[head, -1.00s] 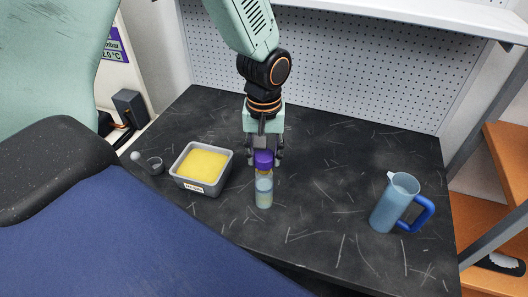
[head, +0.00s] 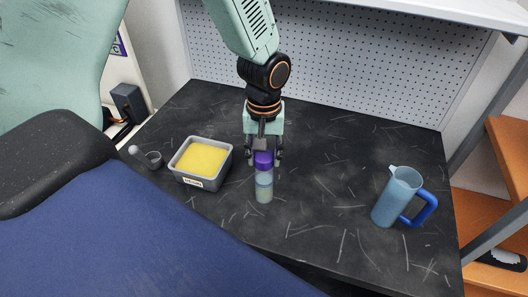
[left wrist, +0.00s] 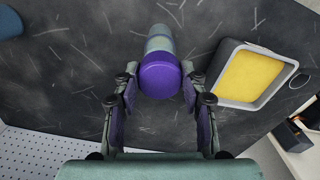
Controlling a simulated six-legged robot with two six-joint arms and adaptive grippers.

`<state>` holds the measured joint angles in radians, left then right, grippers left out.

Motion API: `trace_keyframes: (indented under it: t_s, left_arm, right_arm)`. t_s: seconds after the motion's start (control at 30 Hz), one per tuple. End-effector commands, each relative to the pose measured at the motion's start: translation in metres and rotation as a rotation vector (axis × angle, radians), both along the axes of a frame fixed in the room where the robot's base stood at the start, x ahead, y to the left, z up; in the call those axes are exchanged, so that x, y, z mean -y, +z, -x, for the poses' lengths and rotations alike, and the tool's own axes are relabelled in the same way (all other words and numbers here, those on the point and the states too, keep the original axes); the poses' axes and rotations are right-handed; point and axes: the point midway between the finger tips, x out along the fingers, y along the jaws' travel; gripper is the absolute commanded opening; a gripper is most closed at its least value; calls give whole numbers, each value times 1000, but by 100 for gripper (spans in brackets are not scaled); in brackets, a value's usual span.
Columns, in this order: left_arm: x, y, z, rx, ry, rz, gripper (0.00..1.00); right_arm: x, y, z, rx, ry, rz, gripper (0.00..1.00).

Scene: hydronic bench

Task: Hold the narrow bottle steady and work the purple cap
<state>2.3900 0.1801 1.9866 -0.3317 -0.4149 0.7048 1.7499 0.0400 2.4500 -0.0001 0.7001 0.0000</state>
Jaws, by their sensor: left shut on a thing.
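The narrow bottle (head: 264,190) stands upright on the dark bench, clear with pale contents. Its purple cap (head: 264,160) is on top. My left gripper (head: 264,153) comes down from behind and is shut on the purple cap, one finger on each side. In the left wrist view the cap (left wrist: 160,76) sits between the fingertips (left wrist: 160,84), with the bottle's body (left wrist: 159,42) beyond it, partly hidden by the cap. Whether the cap is loose on the neck cannot be told. My right gripper is not in view.
A grey tray (head: 202,183) with a yellow filling (head: 202,159) stands left of the bottle. A blue pitcher (head: 398,198) with a handle stands at the right. A pegboard (head: 340,80) closes the back. The bench between bottle and pitcher is clear.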

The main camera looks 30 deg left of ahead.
Motion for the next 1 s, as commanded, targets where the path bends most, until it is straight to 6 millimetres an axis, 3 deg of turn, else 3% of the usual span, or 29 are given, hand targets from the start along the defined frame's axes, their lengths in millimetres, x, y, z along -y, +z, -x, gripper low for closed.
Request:
trace_keyframes:
  t_s: [0.43,0.47,0.73,1.0]
  left_arm:
    - [0,-10,0,1,0,0,11]
    - [0,-10,0,1,0,0,45]
    - [0,-9,0,0,0,0,68]
    - [0,-9,0,0,0,0,69]
  right_arm:
    - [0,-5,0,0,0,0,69]
    - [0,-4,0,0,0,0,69]
    - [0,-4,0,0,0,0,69]
    - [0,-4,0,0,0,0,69]
